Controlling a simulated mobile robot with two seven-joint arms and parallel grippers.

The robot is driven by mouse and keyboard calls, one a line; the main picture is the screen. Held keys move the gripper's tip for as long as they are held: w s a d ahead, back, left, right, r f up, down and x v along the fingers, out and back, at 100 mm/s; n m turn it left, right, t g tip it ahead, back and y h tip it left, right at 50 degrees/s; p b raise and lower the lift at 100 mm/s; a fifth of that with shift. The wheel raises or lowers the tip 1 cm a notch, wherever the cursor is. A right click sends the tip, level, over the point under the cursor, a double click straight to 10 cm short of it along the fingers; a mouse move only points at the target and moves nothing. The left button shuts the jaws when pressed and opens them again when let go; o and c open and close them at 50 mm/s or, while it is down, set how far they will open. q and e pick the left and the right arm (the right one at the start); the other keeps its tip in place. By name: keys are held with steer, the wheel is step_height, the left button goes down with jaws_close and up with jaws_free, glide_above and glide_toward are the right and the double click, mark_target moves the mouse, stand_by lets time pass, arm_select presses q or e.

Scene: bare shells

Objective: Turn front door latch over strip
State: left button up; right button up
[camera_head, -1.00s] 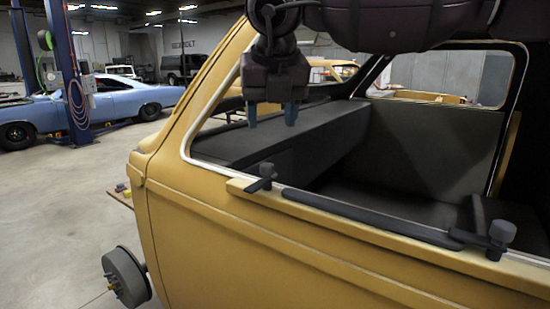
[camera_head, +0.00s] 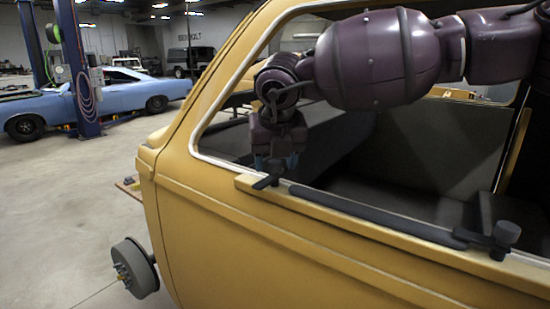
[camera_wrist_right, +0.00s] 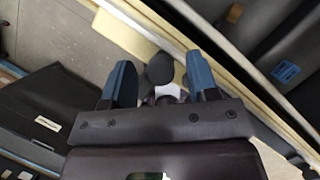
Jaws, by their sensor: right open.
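A long dark strip (camera_head: 370,214) lies along the door sill. The front latch (camera_head: 266,182) is a dark bar at the strip's front end; it points across the sill and appears clear of the strip. Its round knob is hidden behind my gripper in the head view but shows in the right wrist view (camera_wrist_right: 159,68). My right gripper (camera_head: 275,163) is open, pointing down at the front latch. In the wrist view its blue fingers stand either side of the knob, with a gap to each; depth is hard to judge. My left gripper is not in view.
The rear latch (camera_head: 505,235) at the strip's other end has its bar along the strip's end. The yellow car shell (camera_head: 225,215) has an open window frame around my right arm. A blue car (camera_head: 100,98) and a lift post (camera_head: 75,70) stand far left.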

steer(key=shift+c, duration=0.3)
steer(key=c, duration=0.8)
steer(key=shift+c, duration=0.2)
